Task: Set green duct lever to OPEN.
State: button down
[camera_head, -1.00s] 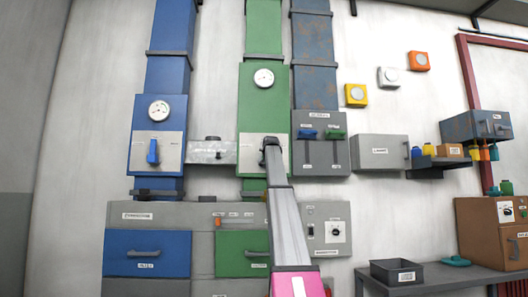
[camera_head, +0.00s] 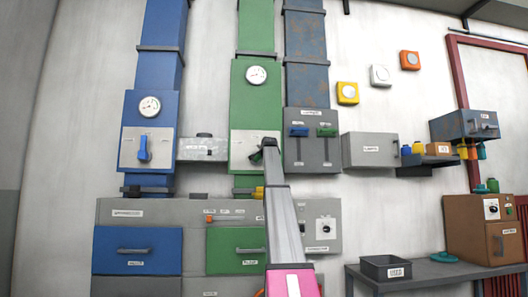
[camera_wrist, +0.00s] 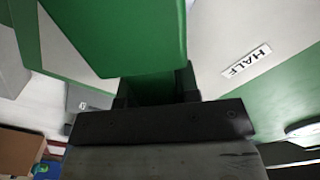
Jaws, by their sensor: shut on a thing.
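The green duct (camera_head: 256,100) has a round gauge and a pale lever plate (camera_head: 240,140) in the head view. My gripper (camera_head: 268,146) is at this plate, right of its middle, and covers most of the lever. A small dark green bit of the green lever (camera_head: 256,157) shows left of my gripper. In the wrist view the green lever (camera_wrist: 130,40) is large and close, with its end between my dark fingers (camera_wrist: 155,95). My gripper is shut on it. The OPEN mark is not readable.
The blue duct's lever (camera_head: 144,148) is to the left, past a grey cross duct (camera_head: 202,148). A grey box with blue and green handles (camera_head: 312,155) is close on the right. Drawer cabinets (camera_head: 137,251) stand below. A bench with a dark bin (camera_head: 386,268) is lower right.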

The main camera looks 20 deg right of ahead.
jog(key=shift+f, duration=0.1)
jog(key=c, duration=0.8)
grip_release()
jog(key=shift+c, duration=0.2)
jog(key=shift+s, duration=0.1)
jog(key=v, duration=1)
jog(key=shift+s, duration=0.35)
